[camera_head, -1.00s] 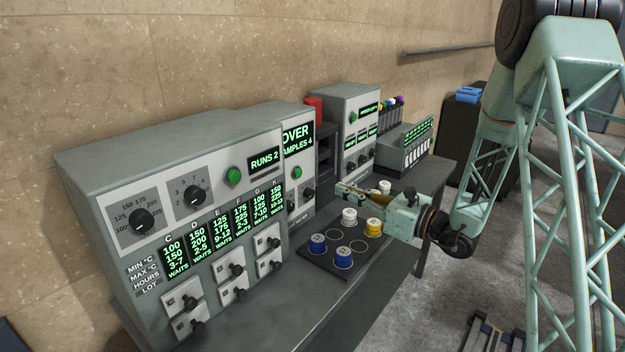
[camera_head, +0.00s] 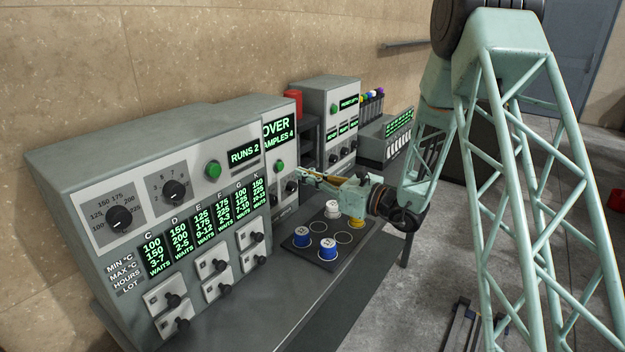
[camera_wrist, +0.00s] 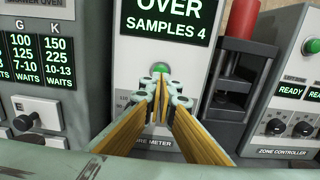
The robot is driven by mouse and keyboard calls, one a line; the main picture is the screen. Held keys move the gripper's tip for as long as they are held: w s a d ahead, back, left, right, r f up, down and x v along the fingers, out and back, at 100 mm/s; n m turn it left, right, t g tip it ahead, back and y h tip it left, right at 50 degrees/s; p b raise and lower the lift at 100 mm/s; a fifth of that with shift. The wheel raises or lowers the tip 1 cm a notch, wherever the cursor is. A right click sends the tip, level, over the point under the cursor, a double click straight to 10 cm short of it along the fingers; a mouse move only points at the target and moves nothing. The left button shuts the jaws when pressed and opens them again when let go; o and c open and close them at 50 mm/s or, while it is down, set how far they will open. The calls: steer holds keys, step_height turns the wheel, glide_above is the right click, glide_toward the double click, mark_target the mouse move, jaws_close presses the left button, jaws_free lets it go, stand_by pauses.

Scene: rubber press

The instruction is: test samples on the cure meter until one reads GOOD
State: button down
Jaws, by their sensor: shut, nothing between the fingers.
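The cure meter (camera_head: 279,160) stands in the middle of the row of machines, with a display (camera_head: 279,130) reading "OVER" and "SAMPLES 4". It also shows in the wrist view (camera_wrist: 171,25), with a green button (camera_wrist: 159,68). My gripper (camera_head: 303,172) is shut and empty, its fingertips in front of the meter's face below the green button. Whether they touch it I cannot tell. The sample tray (camera_head: 297,246) on the bench holds two blue-sided samples (camera_head: 302,236), a white one (camera_head: 332,209) and a yellow one (camera_head: 356,222). Some tray circles are empty.
The large oven panel (camera_head: 140,190) reads "RUNS 2", with lots showing "WAITS". A red cylinder (camera_head: 295,97) and the zone controller (camera_head: 333,105) stand to the right. A rack of coloured-capped tubes (camera_head: 371,104) is farther back. The bench's front strip (camera_head: 262,310) is clear.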

mark_target(281, 167)
steer(key=shift+b+x, duration=0.3)
steer(key=shift+x, duration=2.5)
steer(key=shift+x, duration=0.9)
steer(key=shift+b+v, duration=0.5)
steer(key=shift+v, duration=0.4)
steer(key=v, duration=1.2)
steer(key=shift+p, duration=0.4)
steer(key=shift+s+r, duration=0.1)
steer(key=shift+s, duration=0.05)
